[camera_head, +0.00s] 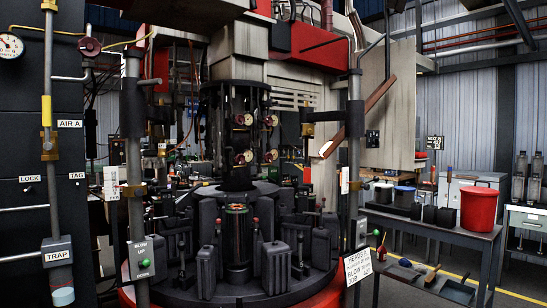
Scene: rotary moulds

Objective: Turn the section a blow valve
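No label in view reads "section a blow valve", so I cannot tell which valve it is. At the left, a label AIR A (70,124) hangs beside a vertical pipe with a yellow lever (46,110), which stands upright along the pipe. A dark red round handwheel (89,46) sits on a pipe above the label. Several small red handwheels, one at the upper left (239,120), are on the central machine's column. Neither of my grippers shows.
The round black mould machine (237,195) fills the middle, with upright posts (355,140) beside it. A pressure gauge (10,45) is at the upper left. At the right, a bench (440,232) holds a red bucket (479,208), pots and tools. A warning sign (357,266) stands in front.

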